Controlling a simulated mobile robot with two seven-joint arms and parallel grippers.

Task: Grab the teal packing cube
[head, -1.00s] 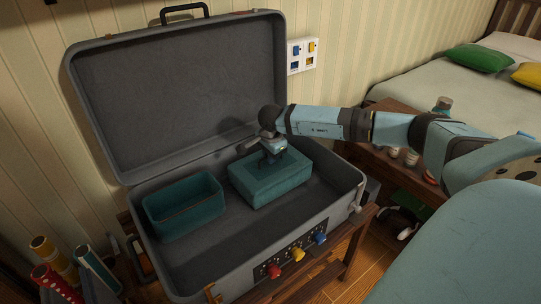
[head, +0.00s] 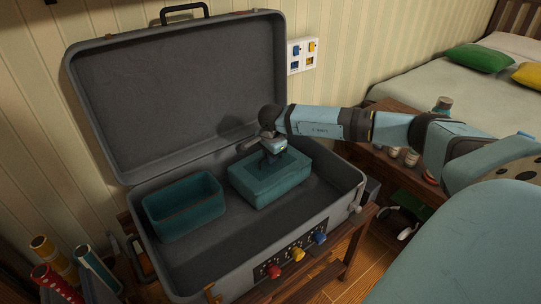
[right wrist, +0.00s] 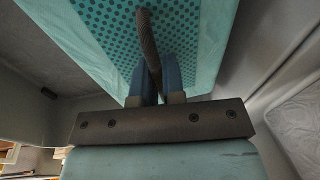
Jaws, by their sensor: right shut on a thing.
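The teal packing cube (head: 268,186) is a closed box shape lying in the open grey suitcase (head: 205,262), right of its middle. My right gripper (head: 270,161) is above it, pointing down at its top. In the right wrist view, the gripper (right wrist: 157,85) is shut on the dark cord-like handle of the packing cube (right wrist: 185,35), whose dotted teal top fills the upper part. The cube appears to rest on the suitcase floor. My left gripper is not in view.
An open, empty-looking teal bin (head: 185,211) stands left of the cube in the suitcase. The raised lid (head: 180,90) stands behind. Rolled tubes (head: 60,280) are at the lower left. A wooden side table with small bottles (head: 411,158) and a bed (head: 430,85) are at the right.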

